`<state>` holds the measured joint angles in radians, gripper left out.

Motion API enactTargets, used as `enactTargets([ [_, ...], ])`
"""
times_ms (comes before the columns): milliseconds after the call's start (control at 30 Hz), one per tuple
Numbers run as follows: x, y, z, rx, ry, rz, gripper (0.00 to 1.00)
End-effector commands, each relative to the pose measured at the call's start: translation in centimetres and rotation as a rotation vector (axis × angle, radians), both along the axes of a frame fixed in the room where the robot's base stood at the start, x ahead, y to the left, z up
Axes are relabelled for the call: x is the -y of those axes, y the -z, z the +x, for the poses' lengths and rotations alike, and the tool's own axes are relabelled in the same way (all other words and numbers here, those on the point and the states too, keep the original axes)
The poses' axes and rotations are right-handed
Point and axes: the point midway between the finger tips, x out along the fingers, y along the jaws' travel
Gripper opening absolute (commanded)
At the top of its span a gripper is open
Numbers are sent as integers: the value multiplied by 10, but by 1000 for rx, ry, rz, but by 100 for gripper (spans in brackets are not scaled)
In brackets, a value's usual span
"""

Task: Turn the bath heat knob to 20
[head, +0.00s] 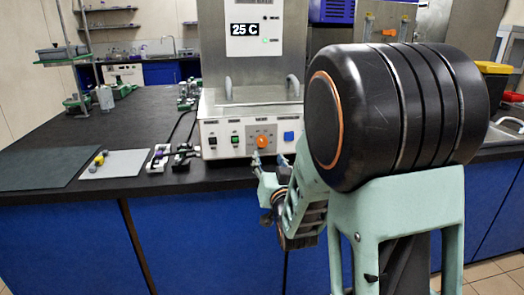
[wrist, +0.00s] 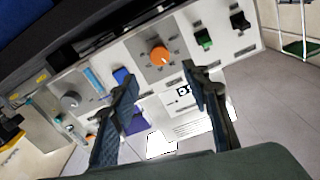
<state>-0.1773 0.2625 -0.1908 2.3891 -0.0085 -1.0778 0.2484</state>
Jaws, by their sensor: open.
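The orange bath heat knob (head: 262,142) sits on the white front panel of the bath (head: 220,125). In the wrist view the panel appears turned round, with the orange knob (wrist: 160,57) above the middle. The display (head: 245,29) above the bath reads 25 C. My gripper (head: 268,160) is open just in front of the panel. In the wrist view, my gripper (wrist: 157,76) has its two fingers apart, with the knob seen beyond and between their tips. The fingers look apart from the knob. The knob's scale marks are too small to read.
A green switch (wrist: 204,38) and a black one (wrist: 240,21) flank the knob on one side, a blue switch (wrist: 121,75) on the other. Mats (head: 115,163) and small tools (head: 158,158) lie left on the black bench. A grey knob (wrist: 70,100) is farther left in the wrist view.

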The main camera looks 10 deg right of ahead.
Motion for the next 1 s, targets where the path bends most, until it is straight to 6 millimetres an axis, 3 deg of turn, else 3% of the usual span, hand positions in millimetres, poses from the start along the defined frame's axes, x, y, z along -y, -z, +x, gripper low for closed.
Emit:
enactTargets([
  [500, 1, 0, 84, -1, 1, 1, 43],
  [700, 1, 0, 98, -2, 1, 1, 43],
  [1000, 1, -1, 100, -2, 1, 1, 43],
])
